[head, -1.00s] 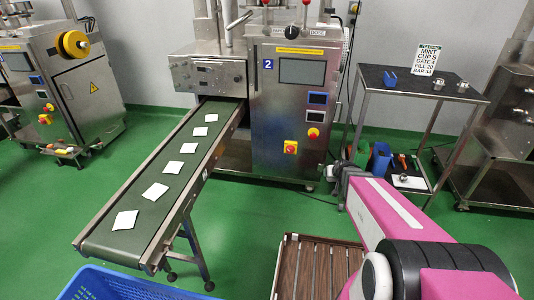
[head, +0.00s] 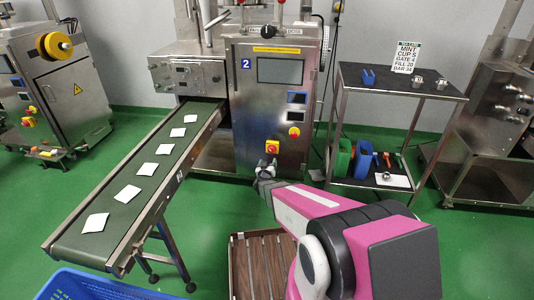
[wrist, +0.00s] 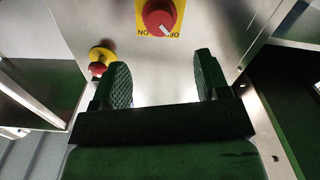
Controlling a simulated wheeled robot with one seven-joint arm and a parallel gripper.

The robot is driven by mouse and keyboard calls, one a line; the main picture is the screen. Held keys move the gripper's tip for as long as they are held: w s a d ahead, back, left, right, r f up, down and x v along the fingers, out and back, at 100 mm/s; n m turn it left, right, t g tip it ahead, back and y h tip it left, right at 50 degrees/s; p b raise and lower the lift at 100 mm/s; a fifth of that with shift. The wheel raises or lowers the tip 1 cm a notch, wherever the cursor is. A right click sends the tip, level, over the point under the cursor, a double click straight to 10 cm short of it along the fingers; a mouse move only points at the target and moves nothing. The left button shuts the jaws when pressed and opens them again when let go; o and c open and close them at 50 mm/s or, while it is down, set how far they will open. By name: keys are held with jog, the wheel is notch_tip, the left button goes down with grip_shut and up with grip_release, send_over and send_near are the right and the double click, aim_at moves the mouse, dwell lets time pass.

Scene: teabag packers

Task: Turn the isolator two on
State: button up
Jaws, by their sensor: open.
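Isolator two, a red rotary knob on a yellow plate (head: 272,147), is low on the front of the steel machine marked 2 (head: 262,105). In the wrist view its red knob (wrist: 158,18) is at the top edge, with upside-down ON and OFF lettering on the plate. A pale mark on the knob points to the lower right, toward the OFF side. My gripper (head: 268,172) is just below the isolator in the head view. In the wrist view my gripper (wrist: 162,80) is open and empty, its fingers apart from the knob.
A red stop button on yellow (head: 294,131) sits above and right of the isolator; it also shows in the wrist view (wrist: 98,66). A conveyor (head: 160,180) with several white packets is left, a steel table (head: 440,92) right.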

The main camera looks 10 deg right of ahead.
aim_at(271, 151)
jog(key=x, duration=1)
jog(key=c, duration=0.9)
